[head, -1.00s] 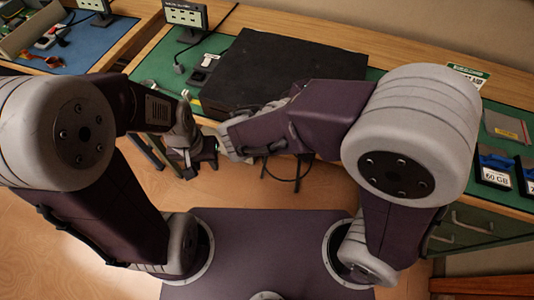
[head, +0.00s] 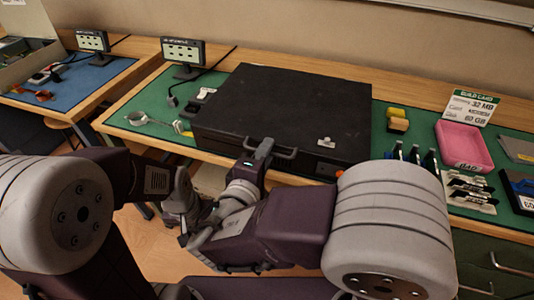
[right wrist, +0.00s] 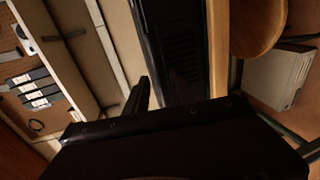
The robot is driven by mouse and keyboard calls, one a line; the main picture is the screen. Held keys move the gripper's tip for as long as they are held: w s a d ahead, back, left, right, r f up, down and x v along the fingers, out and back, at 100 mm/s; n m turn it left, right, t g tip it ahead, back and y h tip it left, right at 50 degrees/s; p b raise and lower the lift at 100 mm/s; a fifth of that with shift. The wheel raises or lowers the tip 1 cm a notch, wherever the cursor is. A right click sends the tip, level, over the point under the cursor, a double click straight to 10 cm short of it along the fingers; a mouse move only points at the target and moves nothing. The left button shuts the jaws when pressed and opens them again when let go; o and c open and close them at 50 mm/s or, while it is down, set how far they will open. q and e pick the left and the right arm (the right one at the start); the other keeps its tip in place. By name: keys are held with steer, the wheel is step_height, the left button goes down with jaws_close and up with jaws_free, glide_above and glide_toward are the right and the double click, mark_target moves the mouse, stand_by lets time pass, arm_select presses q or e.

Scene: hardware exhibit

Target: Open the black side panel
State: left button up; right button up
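A large black case (head: 290,100) lies on the green mat in the head view. Its front side is a black panel (head: 226,141) with a dark handle (head: 285,154). My right gripper (head: 263,150) is in front of this panel, at the left end of the handle. I cannot tell whether it touches the handle or how far its fingers are apart. In the right wrist view, a dark finger (right wrist: 140,94) points toward the black case (right wrist: 180,45). My left gripper (head: 190,212) hangs low, left of the right forearm, partly hidden; its fingers are unclear.
A small monitor (head: 183,52) stands behind the case on the left. A pink tray (head: 463,147), yellow sponge-like blocks (head: 397,118) and a card sign (head: 470,107) are to the right. A blue mat (head: 75,85) covers the neighbouring table.

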steer(key=shift+w+d+f, duration=0.1)
steer(key=shift+w+d, duration=0.05)
steer(key=shift+w, duration=0.3)
jaws_close()
stand_by(1.1)
